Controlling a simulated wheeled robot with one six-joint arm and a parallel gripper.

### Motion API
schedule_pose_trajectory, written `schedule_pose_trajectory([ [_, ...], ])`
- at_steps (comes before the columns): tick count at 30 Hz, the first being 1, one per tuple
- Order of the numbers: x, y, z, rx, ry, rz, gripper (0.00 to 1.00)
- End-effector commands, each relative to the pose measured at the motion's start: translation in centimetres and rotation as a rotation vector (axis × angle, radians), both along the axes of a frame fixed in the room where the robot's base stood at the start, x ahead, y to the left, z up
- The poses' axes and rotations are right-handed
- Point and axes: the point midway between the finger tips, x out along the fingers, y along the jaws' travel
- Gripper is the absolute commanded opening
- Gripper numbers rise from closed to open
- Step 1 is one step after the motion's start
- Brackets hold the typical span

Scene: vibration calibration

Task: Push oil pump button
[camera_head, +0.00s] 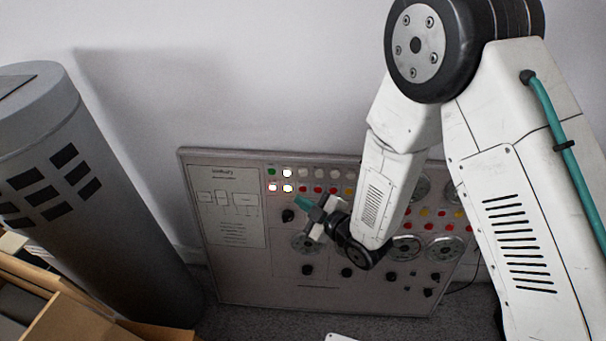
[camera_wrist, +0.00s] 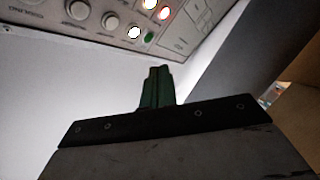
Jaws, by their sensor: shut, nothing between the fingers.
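The control panel (camera_head: 230,270) stands upright against the wall, with rows of buttons along its upper part. A green button (camera_head: 271,172) is at the upper left of these rows, beside lit white ones (camera_head: 287,173); a red-ringed lit one (camera_head: 272,188) is below it. I cannot read which button is the oil pump's. My gripper (camera_head: 302,203) is shut and empty, its teal fingers in front of the panel just below the button rows. In the wrist view the shut fingers (camera_wrist: 154,73) point up toward the green button (camera_wrist: 149,37), with a visible gap in the picture.
Several dials and black knobs (camera_head: 307,269) cover the panel's lower part, partly hidden by my arm. A grey cylinder (camera_head: 120,210) stands at the left. Brown cardboard boxes (camera_head: 75,320) are at the lower left. The white wall (camera_head: 280,70) above the panel is clear.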

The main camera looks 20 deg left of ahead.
Motion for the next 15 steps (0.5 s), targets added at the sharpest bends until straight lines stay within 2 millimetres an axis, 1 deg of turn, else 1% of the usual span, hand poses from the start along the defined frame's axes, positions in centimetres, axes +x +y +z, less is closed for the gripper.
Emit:
schedule_pose_trajectory([
  [5, 1.4, 0.3, -0.3, 0.0, 0.0, -0.003, 0.0],
  [15, 5.9, 1.3, -1.2, 0.0, -0.001, -0.002, 0.0],
])
